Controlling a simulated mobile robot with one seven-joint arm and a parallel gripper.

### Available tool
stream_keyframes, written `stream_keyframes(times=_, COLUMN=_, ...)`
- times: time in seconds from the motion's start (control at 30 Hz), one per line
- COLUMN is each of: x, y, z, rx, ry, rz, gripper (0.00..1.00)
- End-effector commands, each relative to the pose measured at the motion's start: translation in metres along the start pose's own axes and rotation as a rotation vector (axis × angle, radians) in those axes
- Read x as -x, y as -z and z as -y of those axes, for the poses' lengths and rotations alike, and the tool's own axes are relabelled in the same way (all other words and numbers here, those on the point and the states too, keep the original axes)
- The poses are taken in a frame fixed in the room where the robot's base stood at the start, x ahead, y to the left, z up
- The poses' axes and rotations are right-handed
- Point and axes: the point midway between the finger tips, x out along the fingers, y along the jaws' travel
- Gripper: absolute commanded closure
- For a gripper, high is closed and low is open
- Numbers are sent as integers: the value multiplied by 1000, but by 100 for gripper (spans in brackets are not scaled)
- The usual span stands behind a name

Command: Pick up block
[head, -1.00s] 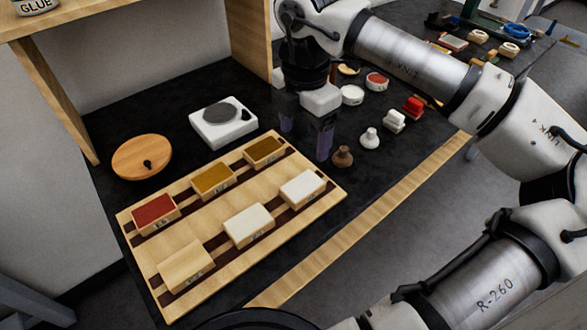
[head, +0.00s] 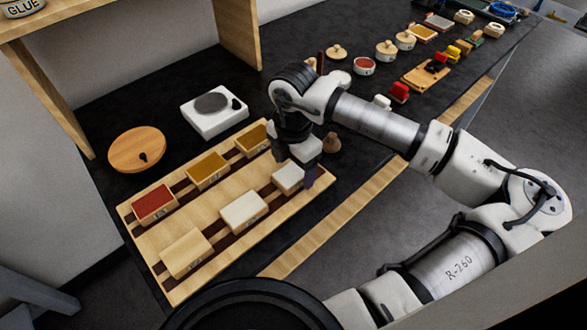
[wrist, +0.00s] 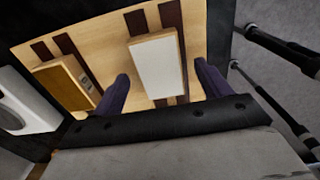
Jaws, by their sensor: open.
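Several blocks with coloured tops sit on a striped wooden board. A white-topped block (head: 287,178) is at its right end, partly hidden by my gripper (head: 297,168). In the wrist view, this block (wrist: 157,66) lies between the two dark fingers of my gripper (wrist: 161,72), which are open and empty. I cannot tell the exact height of the fingers over it. The other blocks are a white one (head: 243,211), a plain wood one (head: 186,252), a red one (head: 154,203), a mustard one (head: 208,170) and an ochre one (head: 251,138), which also shows in the wrist view (wrist: 63,85).
The wooden board (head: 215,238) lies on a black bench top. A white device with a grey disc (head: 214,110) and a round wooden lid (head: 137,149) stand behind it. A brown knobbed piece (head: 331,143) is close to the right of my gripper. Small pots stand farther back.

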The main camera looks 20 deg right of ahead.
Motion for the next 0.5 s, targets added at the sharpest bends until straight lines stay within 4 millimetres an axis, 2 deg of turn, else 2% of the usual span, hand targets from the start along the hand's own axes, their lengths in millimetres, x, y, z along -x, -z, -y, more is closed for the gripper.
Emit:
stream_keyframes(times=0.13, x=-10, y=1, z=0, rx=1, ry=-1, rz=-2, gripper=24)
stream_keyframes(times=0.33, x=-11, y=0, z=0, rx=0, ry=-1, rz=0, gripper=24)
stream_keyframes(times=0.5, x=-11, y=0, z=0, rx=0, ry=-1, rz=0, gripper=45)
